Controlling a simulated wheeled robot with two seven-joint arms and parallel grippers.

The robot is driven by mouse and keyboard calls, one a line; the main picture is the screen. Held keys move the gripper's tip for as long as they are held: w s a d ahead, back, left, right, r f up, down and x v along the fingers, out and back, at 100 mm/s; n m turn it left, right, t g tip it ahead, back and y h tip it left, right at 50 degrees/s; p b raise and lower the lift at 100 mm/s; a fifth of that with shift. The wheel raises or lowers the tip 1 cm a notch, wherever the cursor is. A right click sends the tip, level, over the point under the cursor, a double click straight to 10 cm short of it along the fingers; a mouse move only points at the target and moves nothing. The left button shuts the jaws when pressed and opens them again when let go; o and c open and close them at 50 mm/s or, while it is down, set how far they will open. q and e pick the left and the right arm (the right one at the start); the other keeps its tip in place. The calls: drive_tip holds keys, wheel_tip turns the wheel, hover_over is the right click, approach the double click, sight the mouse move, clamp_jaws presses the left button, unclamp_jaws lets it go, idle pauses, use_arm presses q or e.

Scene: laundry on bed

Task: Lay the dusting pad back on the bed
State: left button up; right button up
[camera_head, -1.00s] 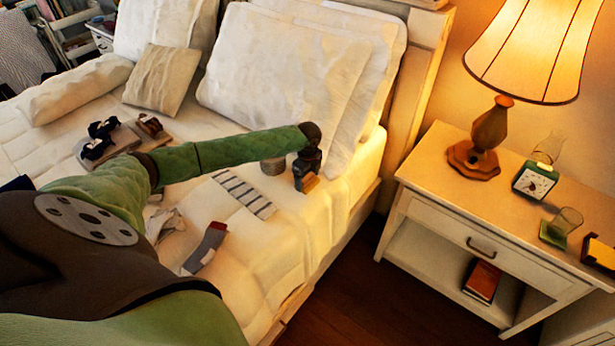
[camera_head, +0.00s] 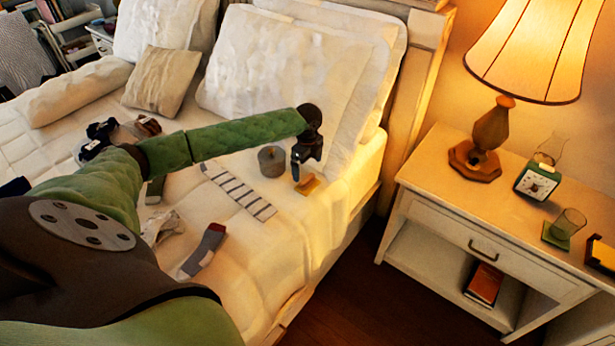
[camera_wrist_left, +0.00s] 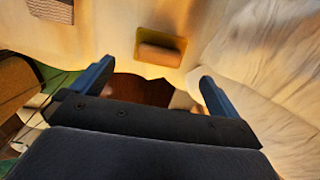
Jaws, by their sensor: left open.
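The dusting pad (camera_head: 307,186) is a small yellow-tan pad lying on the bed (camera_head: 254,262) near its right edge, in front of the pillows. In the left wrist view the pad (camera_wrist_left: 173,42) shows a yellowish base with a rounded tan block on it, beyond the fingertips. My left gripper (camera_head: 298,172) is just above and beside the pad, pointing down. Its two fingers (camera_wrist_left: 157,74) are spread with nothing between them, and a gap shows between them and the pad. My right gripper is not in view.
A grey cylinder (camera_head: 271,162) stands on the bed left of my gripper. A striped cloth (camera_head: 238,190) and a grey sock (camera_head: 203,250) lie nearby. Large pillows (camera_head: 285,80) are behind. A nightstand (camera_head: 440,190) with a lamp (camera_head: 490,135) stands to the right across a floor gap.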

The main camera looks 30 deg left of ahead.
sight(308, 178)
use_arm(q)
drive_tip(key=shift+r+b, duration=0.4)
drive_tip(key=shift+r, duration=2.25)
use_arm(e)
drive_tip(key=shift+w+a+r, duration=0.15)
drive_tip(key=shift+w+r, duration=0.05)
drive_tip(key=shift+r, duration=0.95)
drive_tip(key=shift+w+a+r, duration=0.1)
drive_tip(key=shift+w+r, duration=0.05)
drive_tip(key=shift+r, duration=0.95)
